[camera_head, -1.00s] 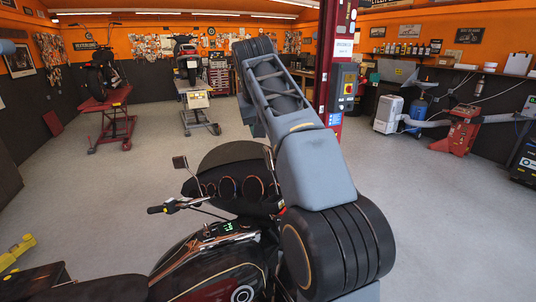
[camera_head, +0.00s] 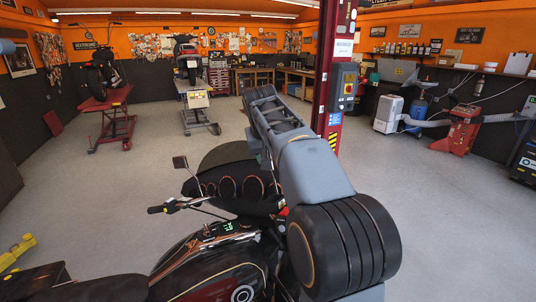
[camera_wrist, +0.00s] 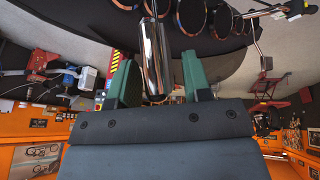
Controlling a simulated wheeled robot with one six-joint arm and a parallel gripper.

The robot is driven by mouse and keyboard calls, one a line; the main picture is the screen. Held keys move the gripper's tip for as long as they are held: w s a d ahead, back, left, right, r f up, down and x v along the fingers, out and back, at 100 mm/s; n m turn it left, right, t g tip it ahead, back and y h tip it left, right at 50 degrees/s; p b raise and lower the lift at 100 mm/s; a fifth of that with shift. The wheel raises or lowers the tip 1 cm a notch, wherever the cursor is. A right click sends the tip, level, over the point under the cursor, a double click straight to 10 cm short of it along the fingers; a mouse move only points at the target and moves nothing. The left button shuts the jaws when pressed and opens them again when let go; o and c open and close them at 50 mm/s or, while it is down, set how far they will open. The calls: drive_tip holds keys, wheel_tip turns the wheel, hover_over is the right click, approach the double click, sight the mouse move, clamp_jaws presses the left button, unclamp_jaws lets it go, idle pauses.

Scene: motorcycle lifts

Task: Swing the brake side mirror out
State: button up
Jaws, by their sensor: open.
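The motorcycle (camera_head: 215,262) stands in front of me with its windscreen (camera_head: 232,160) and several round gauges. In the wrist view, a long chrome piece (camera_wrist: 153,50), apparently the brake side mirror, stands between the green fingers of my gripper (camera_wrist: 158,60). The fingers are open, one on each side of it; I cannot tell whether either touches it. In the head view my arm hides the brake side of the handlebar, and my gripper is out of sight. The other mirror (camera_head: 180,162) stands up at the left, above the clutch side grip (camera_head: 160,209).
The windscreen and gauges (camera_wrist: 190,15) lie close to my gripper. A dark red post (camera_head: 330,75) with a control box (camera_head: 346,86) stands beyond my arm. A red machine (camera_head: 464,129) stands at the right. The grey floor at left is mostly clear.

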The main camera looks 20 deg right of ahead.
drive_tip(key=shift+c, duration=0.2)
clamp_jaws()
drive_tip(key=shift+d, duration=0.1)
